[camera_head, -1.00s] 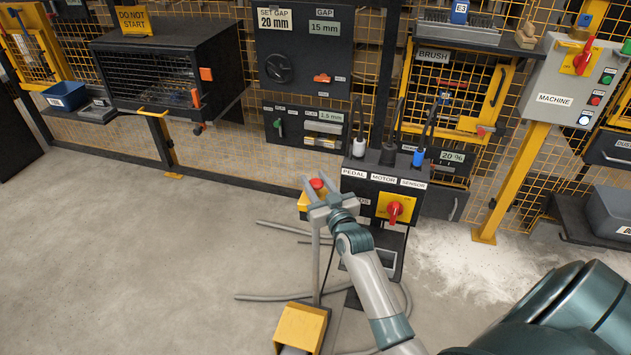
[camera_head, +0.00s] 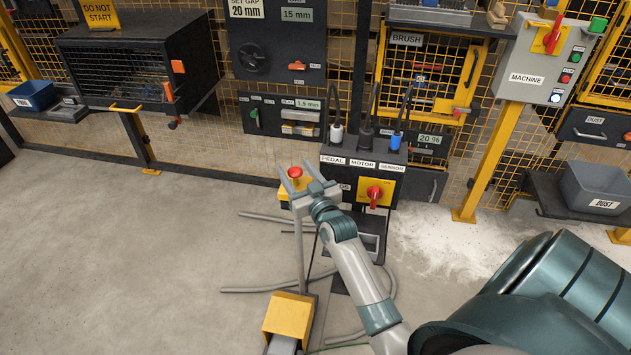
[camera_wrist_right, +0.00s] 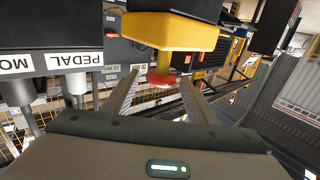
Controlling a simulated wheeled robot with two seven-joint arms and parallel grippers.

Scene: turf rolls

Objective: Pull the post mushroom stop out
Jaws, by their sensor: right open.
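The post mushroom stop is a red button (camera_head: 295,172) on a yellow box (camera_head: 284,194) atop a thin grey post (camera_head: 300,255). My right gripper (camera_head: 297,181) is open at the stop, reaching in from the lower right. In the right wrist view, the red button (camera_wrist_right: 160,79) shows between the two open fingers (camera_wrist_right: 160,86), with the yellow box (camera_wrist_right: 170,33) beyond it. A gap shows between the button and each finger, though contact is hard to judge. My left gripper is not in view.
Right of the post stands a black control box (camera_head: 350,180) with PEDAL, MOTOR and SENSOR plugs and a red rotary switch (camera_head: 374,193). A yellow pedal housing (camera_head: 289,316) and grey hoses lie on the floor. Open floor lies to the left.

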